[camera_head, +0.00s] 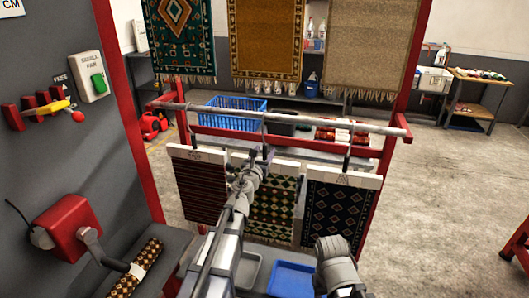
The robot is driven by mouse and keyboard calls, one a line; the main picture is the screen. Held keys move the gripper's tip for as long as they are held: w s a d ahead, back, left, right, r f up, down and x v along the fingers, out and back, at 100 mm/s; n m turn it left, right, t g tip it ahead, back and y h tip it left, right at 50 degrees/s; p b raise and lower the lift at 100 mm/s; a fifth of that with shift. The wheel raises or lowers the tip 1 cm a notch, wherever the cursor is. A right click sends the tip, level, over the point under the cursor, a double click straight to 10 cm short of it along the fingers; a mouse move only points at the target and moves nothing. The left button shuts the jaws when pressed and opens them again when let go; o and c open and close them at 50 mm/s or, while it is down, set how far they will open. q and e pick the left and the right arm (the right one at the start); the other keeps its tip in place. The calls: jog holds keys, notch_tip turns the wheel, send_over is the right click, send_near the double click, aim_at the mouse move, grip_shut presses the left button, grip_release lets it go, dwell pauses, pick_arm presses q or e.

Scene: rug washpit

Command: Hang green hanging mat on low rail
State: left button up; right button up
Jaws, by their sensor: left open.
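The green mat (272,213), dark with cream-yellow diamonds, hangs upright below the low rail (320,125) between two other mats. A thin hook at its white top bar (291,167) reaches up to the rail. My left gripper (259,160) is open in front of the mat's top bar, just below the rail. It and my arm hide part of the mat and bar. I cannot tell whether the gripper touches the hook. My right gripper is not in view.
A brown striped mat (200,190) and a dark diamond mat (336,213) hang at the sides. Three larger rugs, one teal (180,40), hang above. Red posts (130,110) frame the rack. A blue tray (292,279) lies below. The floor at right is mostly clear.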

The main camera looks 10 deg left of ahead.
pick_arm(q)
jog(key=s+a+f+n+g+y, duration=0.2)
jog(key=s+n+y, duration=0.3)
jog(key=s+n, duration=0.6)
jog(key=s+d+f+n+g+p, duration=0.1)
jog(key=s+d+f+n+g, duration=0.15)
jog(key=f+n+g, duration=0.35)
jog(key=s+d+f+n+g+p, duration=0.1)
jog(key=s+f+n, duration=0.3)
jog(key=n, duration=0.3)
jog(key=s+d+f+n+g+h, duration=0.1)
jog(key=s+d+f+n+g, duration=0.2)
jog(key=s+d, duration=0.3)
jog(key=s+d+f+n+g+h, duration=0.2)
jog(key=s+d+f+n+g, duration=0.2)
jog(key=s, duration=0.9)
jog(key=d+n+g, duration=0.1)
jog(key=d+g, duration=0.1)
jog(key=d, duration=0.1)
jog(key=shift+f+n, duration=0.25)
jog(key=shift+n, duration=0.05)
